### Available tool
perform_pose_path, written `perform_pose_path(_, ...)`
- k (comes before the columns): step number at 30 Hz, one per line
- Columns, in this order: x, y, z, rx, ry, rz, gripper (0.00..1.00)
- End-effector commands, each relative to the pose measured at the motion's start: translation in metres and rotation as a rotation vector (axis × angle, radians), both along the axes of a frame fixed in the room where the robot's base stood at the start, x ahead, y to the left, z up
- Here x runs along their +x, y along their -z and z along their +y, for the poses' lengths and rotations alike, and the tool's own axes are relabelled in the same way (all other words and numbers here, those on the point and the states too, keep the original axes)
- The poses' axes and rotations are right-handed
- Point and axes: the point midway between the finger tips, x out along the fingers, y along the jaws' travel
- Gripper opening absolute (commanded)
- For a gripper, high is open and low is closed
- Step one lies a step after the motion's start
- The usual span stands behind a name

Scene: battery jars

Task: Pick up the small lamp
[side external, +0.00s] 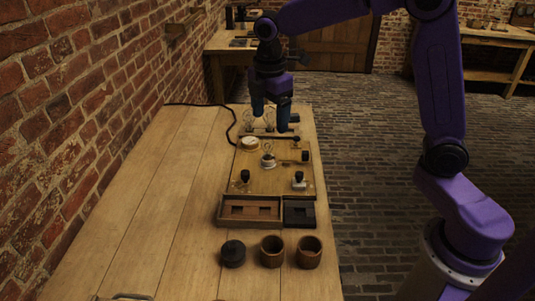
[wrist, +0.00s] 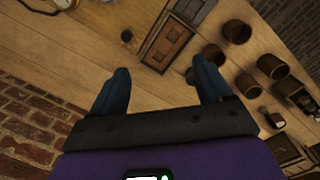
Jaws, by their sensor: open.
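A small glass lamp on a white round base (side external: 268,160) stands upright near the middle of the wooden board (side external: 250,181) in the side view. More clear glass bulbs (side external: 248,118) show at the back of the board, partly hidden by my fingers. I cannot tell which one the task calls the small lamp. My gripper (side external: 270,118) is open over the back end of the board, behind the white-based lamp. In the wrist view my gripper (wrist: 161,66) has its fingers apart with nothing between them; I make out no lamp there.
A white dial (side external: 250,143), black knobs and a switch sit on the board. A divided wooden tray (side external: 249,222), a black tray (side external: 299,225) and three round jars (side external: 271,251) stand in front. A black cable (side external: 229,117) runs behind. The table's left side is clear beside the brick wall.

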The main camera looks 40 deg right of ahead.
Motion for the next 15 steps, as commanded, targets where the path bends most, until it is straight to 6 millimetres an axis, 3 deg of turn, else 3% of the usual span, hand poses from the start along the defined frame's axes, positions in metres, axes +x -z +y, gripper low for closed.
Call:
perform_pose_path(1, 0.02, 0.002, -0.008, -0.009, -0.017, 0.004, 0.78)
perform_pose_path(6, 0.076, 0.006, -0.042, -0.037, -0.107, 0.018, 0.78)
perform_pose_path(10, 0.106, 0.01, -0.068, -0.052, -0.164, 0.031, 0.78)
perform_pose_path(15, 0.124, 0.014, -0.091, -0.064, -0.209, 0.041, 0.78)
